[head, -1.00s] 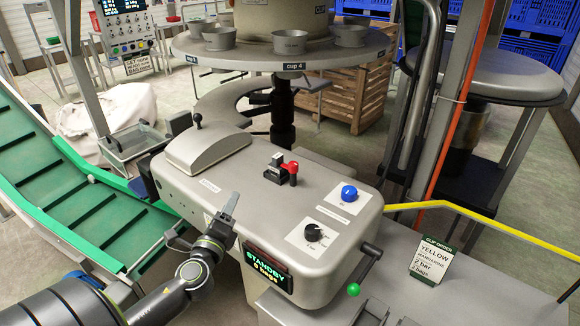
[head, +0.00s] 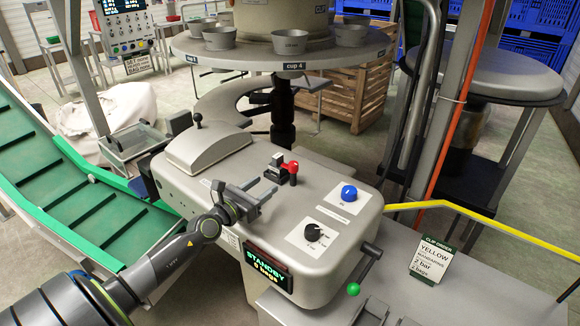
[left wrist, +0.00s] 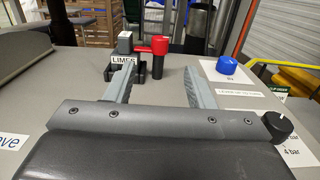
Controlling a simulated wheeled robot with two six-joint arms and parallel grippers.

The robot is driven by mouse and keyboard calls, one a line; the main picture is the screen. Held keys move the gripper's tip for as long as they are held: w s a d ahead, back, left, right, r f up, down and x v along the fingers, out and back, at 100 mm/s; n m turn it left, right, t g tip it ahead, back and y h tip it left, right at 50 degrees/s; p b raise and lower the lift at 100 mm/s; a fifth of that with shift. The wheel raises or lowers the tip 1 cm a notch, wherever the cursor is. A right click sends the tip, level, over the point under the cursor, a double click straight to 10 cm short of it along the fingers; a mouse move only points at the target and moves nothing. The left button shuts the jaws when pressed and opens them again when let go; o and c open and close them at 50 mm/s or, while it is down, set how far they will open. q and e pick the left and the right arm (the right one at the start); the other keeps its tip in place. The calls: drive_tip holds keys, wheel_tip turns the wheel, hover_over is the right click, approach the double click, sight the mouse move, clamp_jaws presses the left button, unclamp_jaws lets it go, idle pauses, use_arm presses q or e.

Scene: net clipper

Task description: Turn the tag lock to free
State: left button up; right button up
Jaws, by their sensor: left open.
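The tag lock appears as a red lever (head: 291,168) on a dark post, beside a small black and grey tag holder (head: 275,165) on top of the grey clipper machine. In the left wrist view the red lever (left wrist: 160,44) has its arm pointing left to the grey block, above a white tag reading LIMES (left wrist: 124,60). My left gripper (head: 268,183) is open and empty, just in front of the lever. In the left wrist view its fingers (left wrist: 160,68) stand either side of the lever's post, which looks a little beyond them. My right gripper is not in view.
A blue knob (head: 349,193) and a black dial (head: 313,232) sit right of the lever. A display (head: 267,270) reads STANDBY, 0 bags. The round cup table (head: 240,62) overhangs behind.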

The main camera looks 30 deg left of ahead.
sight(290, 166)
use_arm(q)
drive_tip(key=w+b, duration=0.1)
drive_tip(key=w, duration=0.3)
drive_tip(key=w+b, duration=0.1)
drive_tip(key=w, duration=0.3)
drive_tip(key=w+d, duration=0.1)
drive_tip(key=w, duration=0.3)
drive_tip(key=shift+w+b, duration=0.3)
drive_tip(key=shift+b, duration=0.1)
drive_tip(key=c, duration=1)
drive_tip(key=shift+o, duration=0.2)
